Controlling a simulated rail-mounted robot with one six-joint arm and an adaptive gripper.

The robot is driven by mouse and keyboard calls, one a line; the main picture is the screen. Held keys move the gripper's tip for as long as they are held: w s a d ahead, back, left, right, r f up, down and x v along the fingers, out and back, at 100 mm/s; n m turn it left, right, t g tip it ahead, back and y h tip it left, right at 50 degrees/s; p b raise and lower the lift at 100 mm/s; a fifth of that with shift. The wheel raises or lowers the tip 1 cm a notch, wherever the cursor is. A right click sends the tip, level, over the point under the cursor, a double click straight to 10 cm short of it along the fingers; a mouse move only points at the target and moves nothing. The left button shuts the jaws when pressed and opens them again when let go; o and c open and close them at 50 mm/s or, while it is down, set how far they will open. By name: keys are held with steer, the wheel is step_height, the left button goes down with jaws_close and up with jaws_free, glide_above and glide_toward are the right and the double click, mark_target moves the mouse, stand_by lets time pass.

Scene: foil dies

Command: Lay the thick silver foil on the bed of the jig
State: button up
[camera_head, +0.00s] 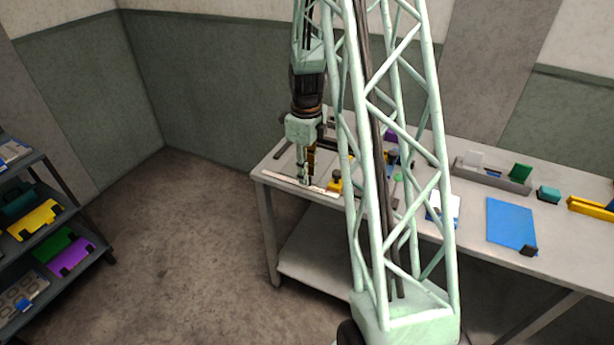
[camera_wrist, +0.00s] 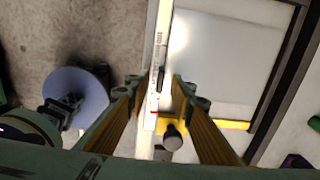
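My gripper (camera_wrist: 161,88) points down at the left end of the table; it also shows in the head view (camera_head: 306,182). Its two fingers stand apart, with a gap between them, and I see no foil held there. A pale, shiny flat panel in a dark frame (camera_wrist: 232,65) lies right of the fingers in the wrist view and looks like the bed of the jig. I cannot tell whether a foil lies on it. A long whitish strip (camera_wrist: 152,60) runs along its left side, below the gap. A yellow block with a black knob (camera_wrist: 172,126) is beside the strip.
The table (camera_head: 266,190) has its front edge near my gripper. A blue sheet (camera_head: 512,222), a grey rack (camera_head: 490,178) and a teal block (camera_head: 548,194) lie farther right. A shelf with coloured dies (camera_head: 34,219) stands far left. My mast hides part of the table.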

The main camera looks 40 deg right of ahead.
step_height(320, 180, up, 10)
steer(key=shift+r, duration=0.15)
stand_by(0.6)
steer(key=shift+a, duration=0.1)
stand_by(0.5)
steer(key=s+a+r+n+t, duration=0.1)
steer(key=s+a+r+n, duration=0.3)
steer(key=a+r+n, duration=0.45)
steer(key=s+a+r+n+t, duration=0.1)
steer(key=s+a+r+n, duration=0.45)
steer(key=a+r, duration=0.65)
steer(key=s+a+r+n+t, duration=0.1)
steer(key=s+a+r+n, duration=0.2)
steer(key=s+a+n, duration=0.4)
steer(key=s+a+r+n, duration=0.3)
steer(key=s+a+n, duration=0.4)
steer(key=s+n, duration=0.3)
steer(key=shift+s+a+r+n+t, duration=0.15)
steer(key=shift+s+a+n+t, duration=0.2)
steer(key=shift+s, duration=1.65)
